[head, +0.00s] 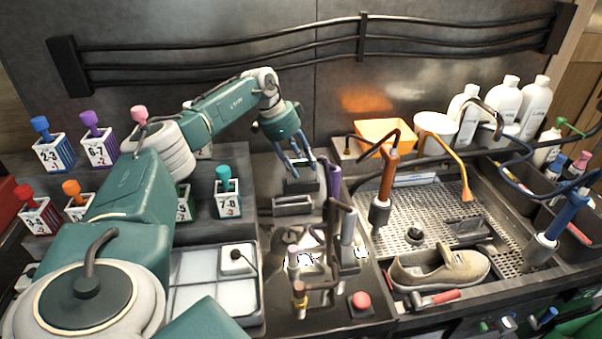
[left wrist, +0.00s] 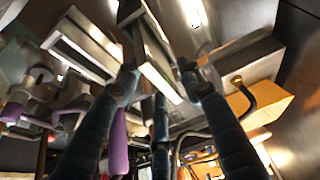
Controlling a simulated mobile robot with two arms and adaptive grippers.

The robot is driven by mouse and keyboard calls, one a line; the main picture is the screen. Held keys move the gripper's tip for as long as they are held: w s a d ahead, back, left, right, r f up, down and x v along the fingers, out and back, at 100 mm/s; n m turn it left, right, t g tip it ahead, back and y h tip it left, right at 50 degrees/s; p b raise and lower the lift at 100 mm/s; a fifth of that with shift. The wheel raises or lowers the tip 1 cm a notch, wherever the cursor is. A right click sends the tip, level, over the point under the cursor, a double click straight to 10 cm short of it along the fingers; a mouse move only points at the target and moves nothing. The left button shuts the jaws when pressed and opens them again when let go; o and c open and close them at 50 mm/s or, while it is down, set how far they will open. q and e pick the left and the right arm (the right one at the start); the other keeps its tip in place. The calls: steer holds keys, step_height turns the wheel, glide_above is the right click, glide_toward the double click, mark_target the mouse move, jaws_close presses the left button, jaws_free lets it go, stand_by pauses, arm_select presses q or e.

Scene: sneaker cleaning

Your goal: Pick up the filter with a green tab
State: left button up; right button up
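A white box with a teal tab (head: 227,198), marked 7-8, stands on the left rack. Another box with a green side (head: 184,203) is mostly hidden behind my left arm, and its tab cannot be seen. My left gripper (head: 298,165) points down over a grey metal holder (head: 300,186) at the back middle, away from these boxes. In the left wrist view its fingers (left wrist: 158,72) are spread on either side of a metal block (left wrist: 150,50); I cannot tell whether they touch it. No green tab shows between the fingers.
Boxes with blue, purple, red and orange tabs stand around my left arm. An orange tray (head: 383,134) and white bottles (head: 505,105) are at the back right. A beige shoe (head: 440,268) lies in the grated sink (head: 440,205). Upright tools (head: 345,235) crowd the middle.

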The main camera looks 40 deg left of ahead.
arm_select(q)
jaws_close()
arm_select(e)
steer(key=shift+d, duration=0.4)
